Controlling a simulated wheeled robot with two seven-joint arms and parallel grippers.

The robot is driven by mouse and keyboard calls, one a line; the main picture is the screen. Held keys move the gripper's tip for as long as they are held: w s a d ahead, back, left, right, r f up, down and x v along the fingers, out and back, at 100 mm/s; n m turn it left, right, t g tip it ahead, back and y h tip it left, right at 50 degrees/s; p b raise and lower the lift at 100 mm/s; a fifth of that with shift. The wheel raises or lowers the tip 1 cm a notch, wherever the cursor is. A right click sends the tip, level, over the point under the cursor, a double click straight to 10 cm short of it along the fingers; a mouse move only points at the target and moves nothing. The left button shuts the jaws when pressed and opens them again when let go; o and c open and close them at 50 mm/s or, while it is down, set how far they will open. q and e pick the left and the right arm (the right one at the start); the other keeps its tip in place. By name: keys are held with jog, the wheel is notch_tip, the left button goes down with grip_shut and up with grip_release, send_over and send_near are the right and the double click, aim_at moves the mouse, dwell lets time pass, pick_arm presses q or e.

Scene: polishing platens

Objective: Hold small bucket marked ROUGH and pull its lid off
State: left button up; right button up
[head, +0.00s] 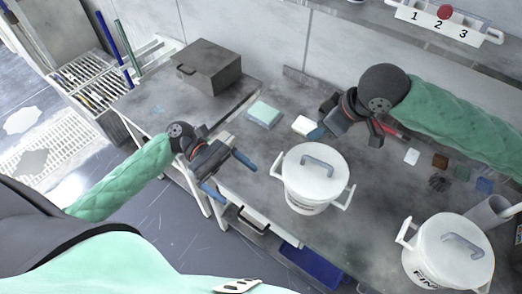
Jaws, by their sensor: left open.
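A white bucket (312,194) stands upright on the grey bench, its lid (316,160) with a grey arched handle seated on top. It has side handles; the lettering low on its front is too small to read. A second white bucket (422,271) at the lower right shows letters starting "FIN" and also has its lid on. My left gripper (229,176) is open and empty, left of the first bucket and apart from it. My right gripper (327,123) is behind that bucket, above the bench; its fingers are mostly hidden.
A dark metal box (209,68) sits at the back left. A green-white sponge (263,114) and a white block (305,125) lie behind the first bucket. Small coloured pieces (440,161) lie at the right. A blue bin (312,268) is below the bench's front edge.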

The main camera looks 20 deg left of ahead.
pick_arm(q)
jog(key=w+d+f+n+t+y, duration=0.1)
jog(key=w+f, duration=0.3)
jog(key=w, duration=0.4)
jog(key=w+d+f+n+t+y, duration=0.15)
jog(key=w+f, duration=0.25)
jog(key=w, duration=0.4)
jog(key=shift+m, duration=0.35)
jog(key=shift+f+x, duration=0.1)
jog(key=shift+x, duration=1.8)
jog(key=shift+f+x, duration=0.15)
jog(key=shift+x, duration=1.7)
jog(key=shift+a, duration=0.1)
jog(key=shift+c, duration=0.4)
jog(key=c, duration=1.4)
jog(key=o, duration=1.6)
jog(key=c, duration=1)
jog(key=shift+o, duration=0.3)
